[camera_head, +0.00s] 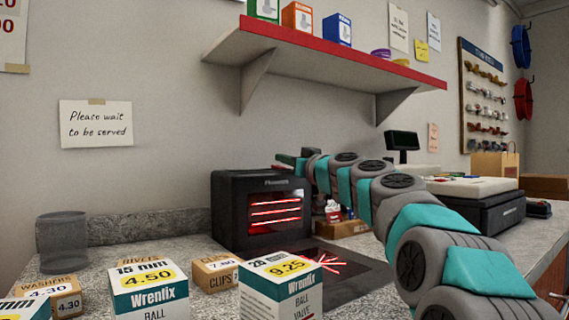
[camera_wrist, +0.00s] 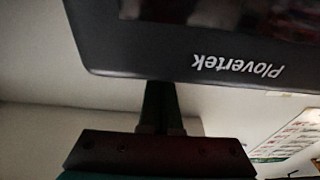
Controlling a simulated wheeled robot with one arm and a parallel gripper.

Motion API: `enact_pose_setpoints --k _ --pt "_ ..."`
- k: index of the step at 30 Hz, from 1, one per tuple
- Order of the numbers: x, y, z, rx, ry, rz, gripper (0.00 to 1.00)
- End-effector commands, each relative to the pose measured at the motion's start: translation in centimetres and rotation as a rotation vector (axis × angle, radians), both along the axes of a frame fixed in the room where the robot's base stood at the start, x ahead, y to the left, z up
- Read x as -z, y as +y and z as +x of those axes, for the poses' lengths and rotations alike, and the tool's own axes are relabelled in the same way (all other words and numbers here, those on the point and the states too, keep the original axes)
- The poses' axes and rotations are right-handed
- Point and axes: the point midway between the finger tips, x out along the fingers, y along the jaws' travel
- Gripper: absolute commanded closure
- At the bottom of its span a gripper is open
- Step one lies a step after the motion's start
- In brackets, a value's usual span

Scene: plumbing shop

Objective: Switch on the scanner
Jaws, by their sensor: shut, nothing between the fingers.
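The scanner (camera_head: 228,215) is a black box on the counter, with red glowing lines across its front window and a red star-like pattern on the dark plate before it. In the wrist view the scanner (camera_wrist: 130,52) appears upside down with the name Plovertek; no switch is visible. My gripper (camera_head: 283,158) is just above the scanner's top, partly hidden by my arm. In the wrist view my gripper (camera_wrist: 159,88) is shut and empty, its fingertips at the casing's edge, partly hidden by it. I cannot tell whether they touch.
Boxed valves (camera_head: 150,292) and small cartons (camera_head: 214,273) stand at the front of the counter. A grey cup (camera_head: 62,243) is at the left. A red-edged shelf (camera_head: 330,62) hangs above my arm. A till (camera_head: 480,208) is at the right.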

Motion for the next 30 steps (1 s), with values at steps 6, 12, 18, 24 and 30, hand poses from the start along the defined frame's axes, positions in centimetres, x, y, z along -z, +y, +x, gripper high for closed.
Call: enact_pose_setpoints --k 6,12,18,24,30 --pt "-1.9 -0.9 -1.9 0.0 -0.004 0.004 1.0" --pt "-0.4 -2.3 -4.1 0.0 -0.005 0.006 1.0" --pt "1.1 -3.8 -6.3 0.0 -0.003 0.004 1.0" --pt "1.9 -4.8 -7.7 0.0 -0.005 0.003 1.0" --pt "2.3 -5.2 -8.2 0.0 -0.003 0.002 1.0"
